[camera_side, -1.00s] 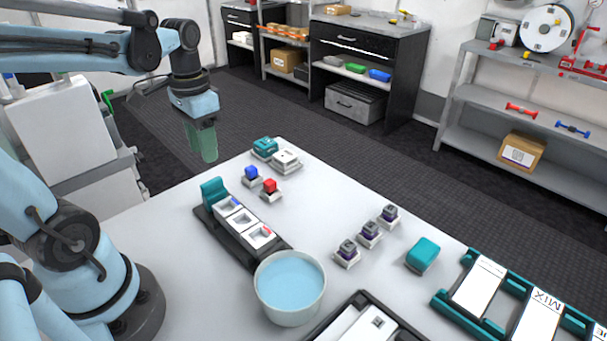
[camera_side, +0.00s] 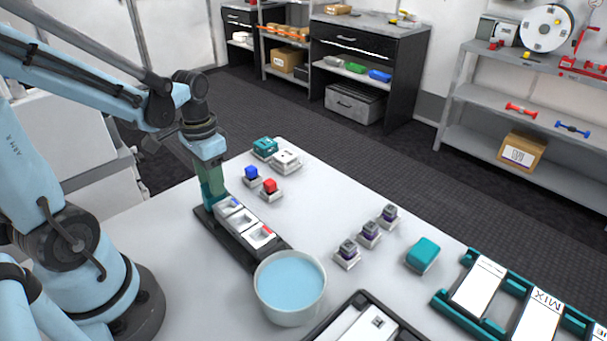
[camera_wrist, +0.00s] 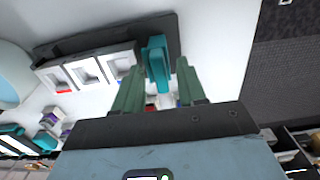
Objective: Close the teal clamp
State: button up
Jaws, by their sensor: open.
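The teal clamp (camera_wrist: 156,65) stands at the end of a dark base (camera_side: 236,249) that carries several white sockets. In the side view the clamp (camera_side: 206,197) is mostly hidden behind my gripper (camera_side: 218,184), which is down at that end of the base. In the wrist view my gripper (camera_wrist: 158,92) has its two green fingers apart, with the clamp between or just beyond the tips. I cannot tell whether either finger touches it. The socket nearest the clamp has a blue mark and the far one a red mark.
A bowl of blue liquid (camera_side: 290,287) stands at the base's other end. A teal and white item (camera_side: 265,148) lies behind. Free table lies between the base and the dark blocks (camera_side: 369,233).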

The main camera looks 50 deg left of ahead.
jog(key=shift+c, duration=0.4)
grip_shut()
jog(key=shift+d, duration=1.1)
jog(key=shift+o, duration=0.4)
grip_release()
jog(key=shift+a, duration=0.1)
notch_tip(320, 180, up, 12)
